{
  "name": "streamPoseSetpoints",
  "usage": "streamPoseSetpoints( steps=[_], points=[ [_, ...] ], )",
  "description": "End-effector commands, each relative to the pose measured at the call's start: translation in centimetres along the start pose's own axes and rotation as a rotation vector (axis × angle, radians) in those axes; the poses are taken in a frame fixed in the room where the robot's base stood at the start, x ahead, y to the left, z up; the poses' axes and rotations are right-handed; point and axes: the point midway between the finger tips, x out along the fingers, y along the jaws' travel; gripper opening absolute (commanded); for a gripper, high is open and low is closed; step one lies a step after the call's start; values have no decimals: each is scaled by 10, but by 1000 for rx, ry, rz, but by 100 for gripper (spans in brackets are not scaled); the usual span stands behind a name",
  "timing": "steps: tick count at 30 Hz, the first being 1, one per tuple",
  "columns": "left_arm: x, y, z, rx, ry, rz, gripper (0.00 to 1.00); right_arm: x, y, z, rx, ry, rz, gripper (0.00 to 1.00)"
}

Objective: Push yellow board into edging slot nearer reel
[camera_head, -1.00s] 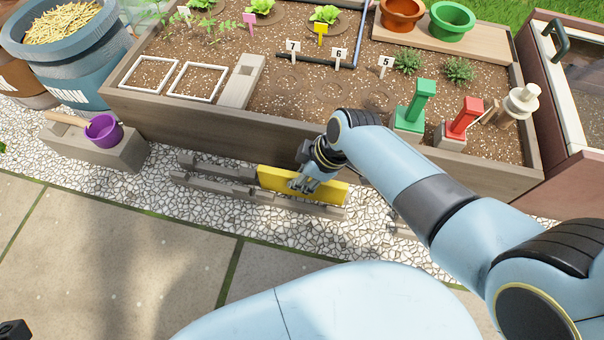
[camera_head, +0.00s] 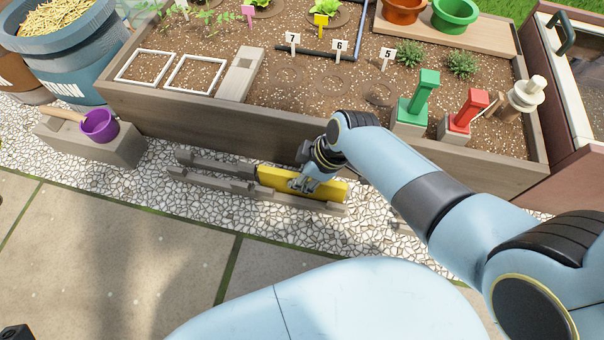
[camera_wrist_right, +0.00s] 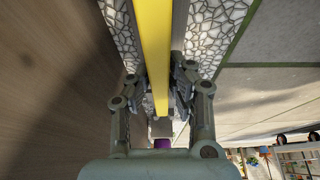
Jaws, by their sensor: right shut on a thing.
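The yellow board (camera_head: 275,177) stands on edge, lengthwise along the right part of the grey edging (camera_head: 205,184). Its lower edge is hidden behind the front rail, so I cannot tell how deep it sits. My right gripper (camera_head: 303,184) is shut on the yellow board, near its middle. In the right wrist view, the board (camera_wrist_right: 153,45) runs between the two fingers (camera_wrist_right: 158,92). The likely reel is a pale spool (camera_head: 525,95) at the right end of the bed. A dark part at the bottom-left corner may be my left gripper (camera_head: 15,332); its fingers are not visible.
The wooden bed wall (camera_head: 210,114) rises close behind the edging. White gravel (camera_head: 110,180) surrounds the edging, with paving (camera_head: 120,255) in front. A grey block (camera_head: 75,145) with a purple scoop (camera_head: 99,125) stands to the left.

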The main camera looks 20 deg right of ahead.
Motion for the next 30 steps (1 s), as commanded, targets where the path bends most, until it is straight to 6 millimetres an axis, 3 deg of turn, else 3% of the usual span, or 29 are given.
streamPoseSetpoints(
  steps=[17, 18, 24, 30],
  points=[
    [-2, 1, 9, -1, -11, 1, 40, 14, 0, 6, -1, 0, 0, 0],
    [-2, 1, 9, -1, -11, 1, 40, 14, 0, 6, -1, 0, 0, 19],
    [-2, 1, 8, -1, -10, 1, 40, 14, 0, 5, -1, 0, 0, 45],
    [-2, 1, 8, -1, -10, 1, 40, 14, 0, 6, 0, 0, -1, 45]
  ],
)
